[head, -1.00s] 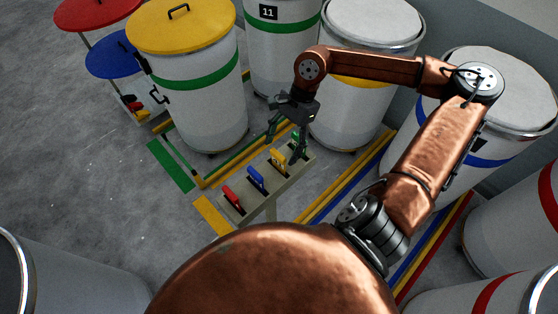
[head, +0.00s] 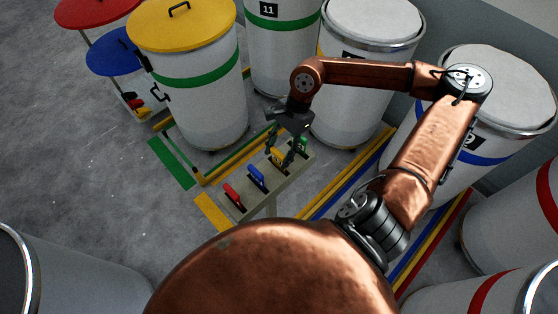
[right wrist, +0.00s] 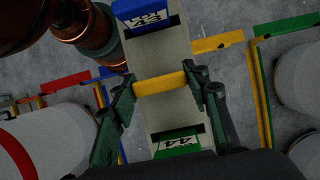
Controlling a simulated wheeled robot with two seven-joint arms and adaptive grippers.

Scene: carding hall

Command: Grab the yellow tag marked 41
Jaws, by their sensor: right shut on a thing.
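The yellow tag (head: 277,158) stands in the grey rack (head: 236,214), between a blue tag (head: 257,177) and a green tag (head: 302,146). My right gripper (head: 283,154) is down over the rack with its fingers at the yellow tag. In the right wrist view, the yellow tag (right wrist: 160,83) lies across between the two fingers of my right gripper (right wrist: 162,86), which is shut on it. Its number cannot be read. The green tag there (right wrist: 176,146) shows 44. My left gripper is not in view.
A red tag (head: 233,194) stands at the near left end of the rack. White drums, one with a yellow lid (head: 181,27), stand close behind it. Colored stripes mark the floor around it. Bare floor (head: 85,185) lies to the left.

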